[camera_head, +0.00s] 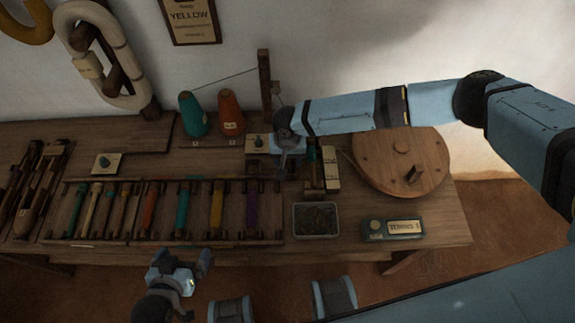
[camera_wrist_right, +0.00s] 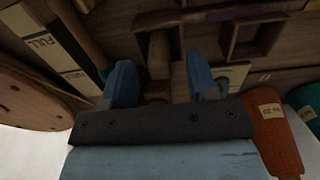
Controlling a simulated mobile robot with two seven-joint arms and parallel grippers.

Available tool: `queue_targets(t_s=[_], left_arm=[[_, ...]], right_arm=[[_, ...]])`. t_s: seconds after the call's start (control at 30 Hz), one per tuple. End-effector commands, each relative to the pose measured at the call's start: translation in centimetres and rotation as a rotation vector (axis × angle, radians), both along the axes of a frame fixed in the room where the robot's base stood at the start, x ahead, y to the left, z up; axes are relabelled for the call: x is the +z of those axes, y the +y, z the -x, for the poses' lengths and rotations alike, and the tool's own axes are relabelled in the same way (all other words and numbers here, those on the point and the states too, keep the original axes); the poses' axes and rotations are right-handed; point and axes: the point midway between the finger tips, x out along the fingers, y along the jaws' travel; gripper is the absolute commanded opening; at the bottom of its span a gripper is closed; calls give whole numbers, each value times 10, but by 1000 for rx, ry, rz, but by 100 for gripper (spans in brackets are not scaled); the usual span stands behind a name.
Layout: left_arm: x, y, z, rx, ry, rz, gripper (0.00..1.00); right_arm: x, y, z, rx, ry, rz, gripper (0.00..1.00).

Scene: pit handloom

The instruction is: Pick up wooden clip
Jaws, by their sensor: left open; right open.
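My right gripper (camera_head: 287,172) is over the back middle of the bench, pointing down, open. In the right wrist view its two blue fingers (camera_wrist_right: 160,70) are apart, and a small wooden piece (camera_wrist_right: 159,52) shows between and beyond them. It may be the wooden clip; I cannot tell for sure, nor whether the fingers touch it. In the head view the gripper and arm hide that spot. My left gripper (camera_head: 180,266) is open and empty in front of the bench's front edge.
A rack of coloured bobbins (camera_head: 182,208) lies left on the bench. Teal (camera_head: 193,115) and orange (camera_head: 231,113) cones stand behind. A round wooden disc (camera_head: 400,150), a grey tray (camera_head: 316,233) and a green labelled box (camera_head: 392,229) are to the right. A thin post (camera_head: 264,80) rises beside my right gripper.

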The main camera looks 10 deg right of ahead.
Motion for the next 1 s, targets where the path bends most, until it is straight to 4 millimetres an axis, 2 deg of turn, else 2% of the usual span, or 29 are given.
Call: queue_targets(t_s=[0.13, 0.37, 0.47, 0.6, 1.0], left_arm=[[-2, 1, -1, -1, 1, -1, 100], [-1, 2, -1, -5, -2, -5, 100], [-1, 2, -1, -6, -2, -6, 100], [-1, 2, -1, -6, -3, -6, 100], [1, -1, -1, -1, -3, 3, 100]], right_arm=[[-15, -1, 0, -1, -1, 1, 53], [-17, -1, 0, -1, 0, -1, 53], [-16, -1, 0, -1, 0, -1, 35], [-16, -1, 0, -1, 0, -1, 3], [-12, -1, 0, -1, 0, 0, 0]])
